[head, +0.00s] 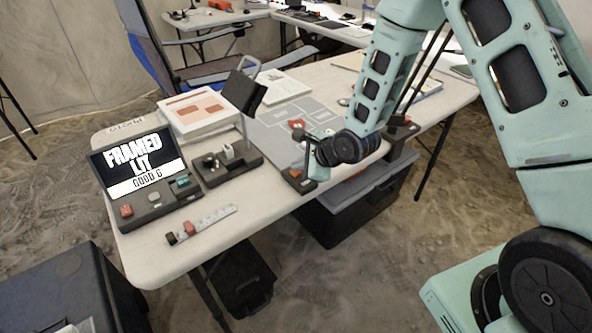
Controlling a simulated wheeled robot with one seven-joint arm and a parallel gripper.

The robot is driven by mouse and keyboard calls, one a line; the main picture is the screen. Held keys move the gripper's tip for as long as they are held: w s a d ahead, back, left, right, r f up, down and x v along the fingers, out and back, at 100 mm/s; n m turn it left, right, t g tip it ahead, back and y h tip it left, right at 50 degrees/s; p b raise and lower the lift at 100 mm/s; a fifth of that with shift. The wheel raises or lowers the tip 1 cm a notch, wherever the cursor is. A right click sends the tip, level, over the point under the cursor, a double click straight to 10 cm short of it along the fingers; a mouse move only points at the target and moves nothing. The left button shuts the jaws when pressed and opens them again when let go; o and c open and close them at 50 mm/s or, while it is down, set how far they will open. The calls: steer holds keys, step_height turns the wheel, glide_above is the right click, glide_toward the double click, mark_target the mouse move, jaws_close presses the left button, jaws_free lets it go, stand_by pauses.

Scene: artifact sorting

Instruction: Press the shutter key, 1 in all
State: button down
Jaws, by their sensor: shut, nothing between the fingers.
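A dark console (150,205) stands at the left end of the table. Its lit screen (138,160) reads "FRAMED", "LIT" and a smaller line that looks like "GOOD 6". Its sloped front carries a red key (126,210), a grey key (154,197) and a teal key (183,181); I cannot read which is the shutter key. My gripper (306,162) is shut and empty near the table's front edge, well to the right of the console and apart from its keys.
A dark tray with small items (228,165) sits right of the console. A scale bar with a red block (203,224) lies in front. A dark crate (350,213) stands below the table.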

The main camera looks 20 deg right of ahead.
mark_target(299, 173)
stand_by(0.4)
steer(key=shift+r+p, duration=0.8)
steer(key=shift+p, duration=0.05)
steer(key=shift+r, duration=0.15)
step_height(299, 173, up, 5)
steer(key=p, duration=0.4)
steer(key=shift+p, duration=0.4)
steer(key=shift+a, duration=0.1)
